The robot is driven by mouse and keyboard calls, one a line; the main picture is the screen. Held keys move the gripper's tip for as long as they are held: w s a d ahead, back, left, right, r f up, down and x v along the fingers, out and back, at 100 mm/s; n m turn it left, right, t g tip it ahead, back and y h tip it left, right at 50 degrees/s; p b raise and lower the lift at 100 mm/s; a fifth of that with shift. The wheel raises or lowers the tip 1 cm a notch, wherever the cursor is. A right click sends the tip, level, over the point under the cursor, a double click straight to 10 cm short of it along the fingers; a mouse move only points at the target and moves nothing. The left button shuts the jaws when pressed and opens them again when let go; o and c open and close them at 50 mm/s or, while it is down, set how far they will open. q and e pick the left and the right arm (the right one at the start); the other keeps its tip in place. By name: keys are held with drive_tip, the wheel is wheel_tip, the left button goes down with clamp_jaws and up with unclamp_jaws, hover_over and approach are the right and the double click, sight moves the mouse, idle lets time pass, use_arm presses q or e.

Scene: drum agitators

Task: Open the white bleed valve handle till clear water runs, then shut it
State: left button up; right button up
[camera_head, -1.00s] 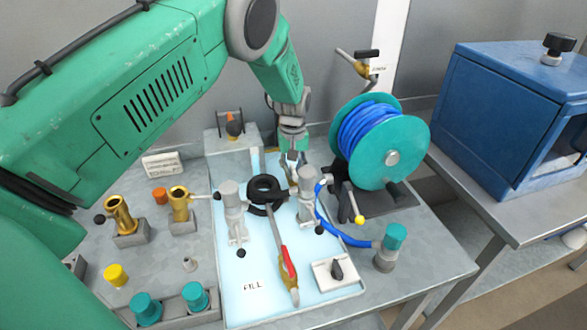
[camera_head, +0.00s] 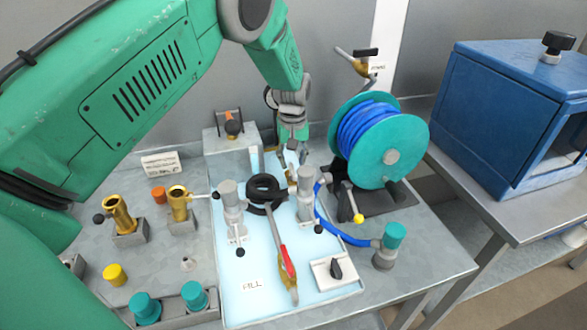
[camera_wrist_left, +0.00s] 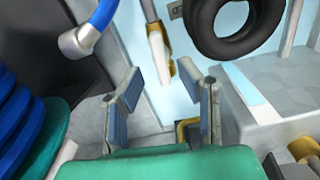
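A white handle on a brass body (camera_wrist_left: 160,57) shows in the left wrist view, beyond my fingertips and roughly between them. In the head view its place is largely hidden at my gripper, so I cannot make out the handle there. My left gripper (camera_wrist_left: 162,92) is open, with its two blue-padded fingers wide apart and nothing held. In the head view the left gripper (camera_head: 291,158) hangs low at the back of the light-blue tray (camera_head: 235,292). I see no water running. My right gripper does not show.
A black hose coil (camera_head: 265,189) lies between two grey cylinders on the tray, and shows in the left wrist view (camera_wrist_left: 235,25). A red-handled valve (camera_head: 287,262) stands near the FILL label. The blue hose reel (camera_head: 380,140) is close at right. Brass fittings (camera_head: 118,215) stand left.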

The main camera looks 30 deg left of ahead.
sight(294, 170)
use_arm(q)
wheel_tip(294, 170, up, 9)
drive_tip(key=shift+f, duration=0.2)
idle(0.4)
idle(4.7)
wheel_tip(294, 170, down, 11)
drive_tip(key=b, duration=0.7)
drive_tip(key=shift+f+b, duration=0.2)
drive_tip(key=shift+b, duration=0.2)
